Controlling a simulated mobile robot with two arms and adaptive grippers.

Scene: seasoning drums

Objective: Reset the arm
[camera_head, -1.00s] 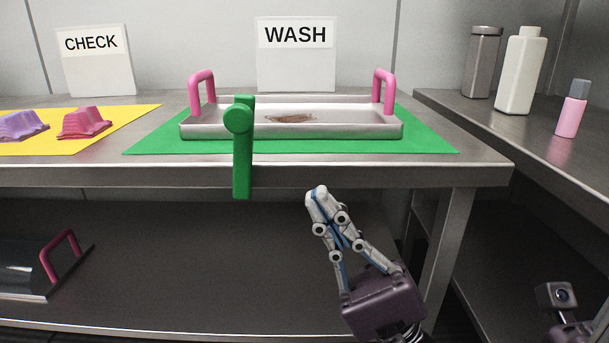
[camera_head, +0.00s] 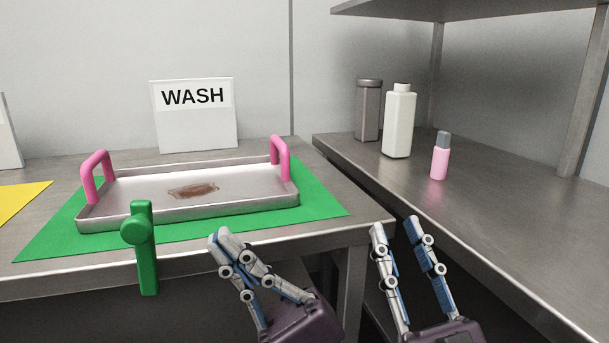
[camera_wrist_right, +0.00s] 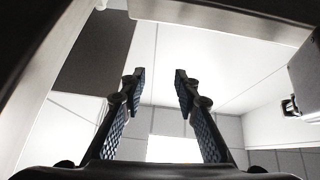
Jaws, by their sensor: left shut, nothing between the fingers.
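My left gripper (camera_head: 218,238) is shut and empty, in front of the table edge, to the right of the green handle-like object and below the tray. My right gripper (camera_head: 395,224) is open and empty, in front of the right counter, beside the left one. In the right wrist view its two fingers (camera_wrist_right: 158,76) stand apart with nothing between them. Neither gripper touches an object in the head view.
A metal tray (camera_head: 233,206) with pink handles and a brown stain sits on a green mat (camera_head: 325,208). A green object (camera_head: 147,262) hangs at the table edge. A grey container (camera_head: 368,112), white bottle (camera_head: 398,125) and pink bottle (camera_head: 439,162) stand on the right counter.

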